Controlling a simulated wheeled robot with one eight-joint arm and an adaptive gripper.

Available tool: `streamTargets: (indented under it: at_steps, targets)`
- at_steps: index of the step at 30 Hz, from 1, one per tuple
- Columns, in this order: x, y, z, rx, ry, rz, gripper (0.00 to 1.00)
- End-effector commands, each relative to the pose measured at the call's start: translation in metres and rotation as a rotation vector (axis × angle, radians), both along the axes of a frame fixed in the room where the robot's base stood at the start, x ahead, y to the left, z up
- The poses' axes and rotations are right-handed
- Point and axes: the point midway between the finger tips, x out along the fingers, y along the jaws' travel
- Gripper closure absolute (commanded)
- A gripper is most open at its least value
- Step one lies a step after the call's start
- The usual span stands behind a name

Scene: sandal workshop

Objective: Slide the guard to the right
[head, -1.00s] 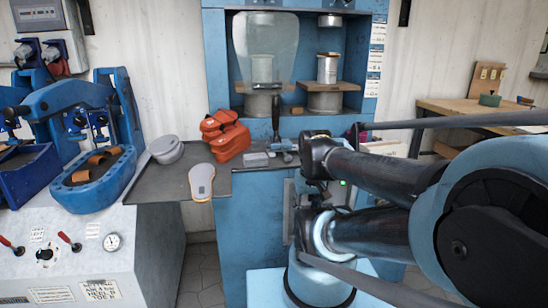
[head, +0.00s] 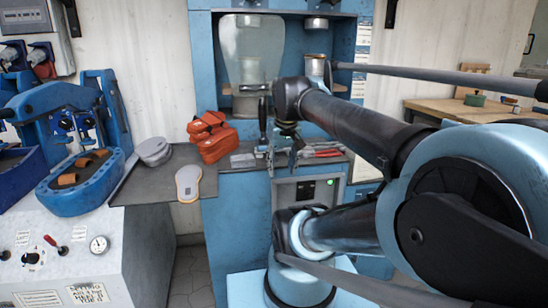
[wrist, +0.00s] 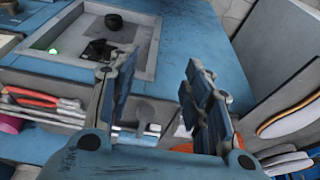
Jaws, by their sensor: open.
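The guard (head: 252,48) is a clear, rounded panel at the left of the recess in the blue machine. It stands upright in front of the left press station, whose lower part shows through it. My gripper (head: 287,150) is below and slightly right of the guard, near the machine's front ledge, apart from the guard. In the wrist view my gripper (wrist: 155,85) points down, its two fingers spread with nothing between them. The guard is not in the wrist view.
A metal cylinder (head: 315,66) stands right of the guard. A control panel (wrist: 95,45) shows below.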

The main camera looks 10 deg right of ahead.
Motion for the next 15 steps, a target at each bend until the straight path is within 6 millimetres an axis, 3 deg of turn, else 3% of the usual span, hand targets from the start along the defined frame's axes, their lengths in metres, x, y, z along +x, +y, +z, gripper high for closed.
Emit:
streamTargets:
  at_steps: [1, 6, 10, 15]
  targets:
    - [0.008, 0.000, 0.025, 0.001, -0.015, -0.002, 0.55]
    - [0.025, 0.000, 0.096, 0.003, -0.063, -0.007, 0.55]
    - [0.031, 0.000, 0.130, 0.004, -0.088, -0.009, 0.55]
    - [0.034, 0.001, 0.148, 0.005, -0.102, -0.010, 0.55]
